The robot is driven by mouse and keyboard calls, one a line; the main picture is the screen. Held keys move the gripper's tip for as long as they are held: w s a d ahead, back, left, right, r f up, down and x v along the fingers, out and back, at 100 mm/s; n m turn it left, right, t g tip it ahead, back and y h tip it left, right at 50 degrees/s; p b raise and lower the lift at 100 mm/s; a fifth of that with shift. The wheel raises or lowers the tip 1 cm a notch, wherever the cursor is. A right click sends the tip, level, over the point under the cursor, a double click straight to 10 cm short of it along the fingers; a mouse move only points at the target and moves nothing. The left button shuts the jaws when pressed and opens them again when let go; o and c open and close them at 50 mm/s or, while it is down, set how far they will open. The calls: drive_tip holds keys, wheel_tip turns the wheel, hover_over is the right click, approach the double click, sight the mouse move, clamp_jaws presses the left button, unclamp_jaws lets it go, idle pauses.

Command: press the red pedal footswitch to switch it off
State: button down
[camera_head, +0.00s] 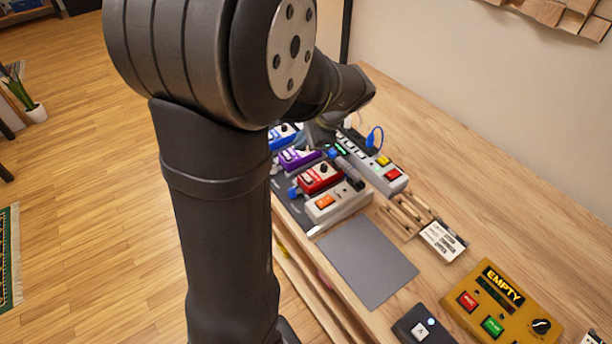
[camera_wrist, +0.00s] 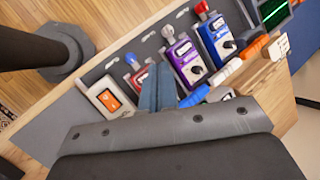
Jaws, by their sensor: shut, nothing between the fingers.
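The red pedal (camera_head: 318,178) stands on a dark board between the purple pedal (camera_head: 298,157) and a white box with an orange switch (camera_head: 338,203). In the wrist view the red pedal (camera_wrist: 139,77) shows just left of my fingers, which partly hide it. My gripper (camera_wrist: 160,68) is shut and empty, its fingertips over or beside the red pedal's right edge and the gap to the purple pedal. I cannot tell whether it touches. In the head view my arm covers most of the gripper. The pedal's light is too small to read.
A blue pedal (camera_head: 282,136) stands beyond the purple one. A long white power strip (camera_head: 386,178) with coloured switches lies right of the pedals. A grey mat (camera_head: 368,262) is bare. A yellow box marked EMPTY (camera_head: 502,302) stands at the near right.

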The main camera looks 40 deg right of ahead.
sight(310, 180)
drive_tip(key=shift+s+d+f+m+t+h, duration=0.25)
drive_tip(key=shift+d+m+t, duration=0.1)
drive_tip(key=shift+m+t, duration=0.25)
drive_tip(key=shift+s+d+f+m+t+h, duration=0.1)
drive_tip(key=shift+d+f+m+t+h, duration=0.15)
drive_tip(key=shift+m+t, duration=0.3)
drive_tip(key=shift+s+d+f+m+t+h, duration=0.1)
drive_tip(key=shift+s+d+f+m+t, duration=0.1)
drive_tip(key=shift+d+m+t, duration=0.35)
drive_tip(key=shift+a, duration=0.15)
drive_tip(key=shift+f, duration=4.4)
drive_tip(key=shift+f, duration=0.15)
drive_tip(key=shift+f, duration=0.25)
drive_tip(key=shift+f, duration=0.45)
drive_tip(key=shift+r, duration=0.85)
